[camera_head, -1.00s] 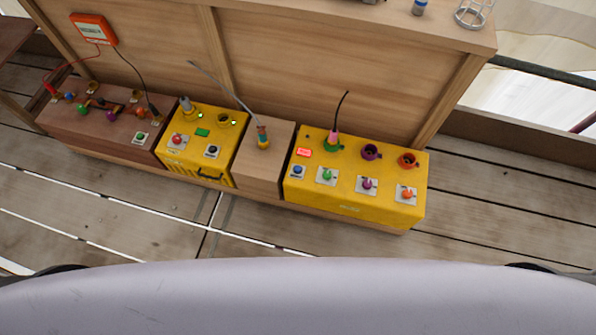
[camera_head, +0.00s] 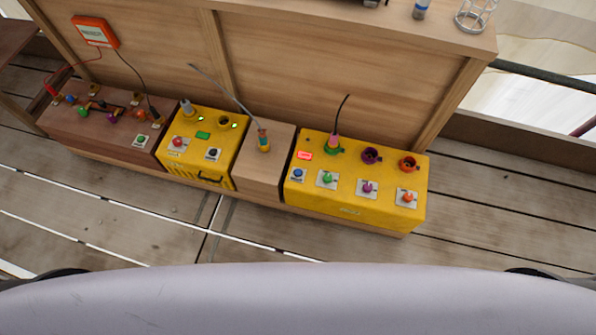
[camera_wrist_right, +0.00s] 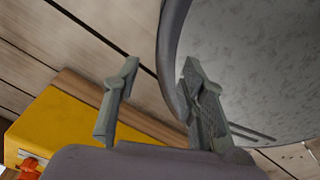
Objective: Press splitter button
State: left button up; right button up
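The right-hand yellow box (camera_head: 330,206) stands on a low wooden shelf against the panel in the head view. A blue button (camera_head: 298,174) is at its left end, below a small lit red display (camera_head: 304,156). Green (camera_head: 327,178), purple (camera_head: 368,187) and orange (camera_head: 408,198) knobs sit on pale plates, with matching coloured sockets behind them. A pink plug (camera_head: 333,141) with a black cable stands in the green socket. I cannot read which part is labelled splitter. My right gripper (camera_wrist_right: 160,72) is open and empty in the right wrist view, with part of a yellow box (camera_wrist_right: 70,130) below left. My left gripper is not in view.
A wooden block (camera_head: 265,171) with a plug adjoins the box. Further left are another yellow box (camera_head: 190,150) with red and black buttons and a brown box (camera_head: 100,130) with coloured knobs. An orange meter (camera_head: 94,31) hangs above. The plank floor (camera_head: 250,230) in front is clear.

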jog(key=c, duration=0.6)
jog(key=shift+a, duration=0.2)
grip_shut()
jog(key=shift+s+d, duration=0.1)
jog(key=shift+d, duration=0.1)
dwell(0.4)
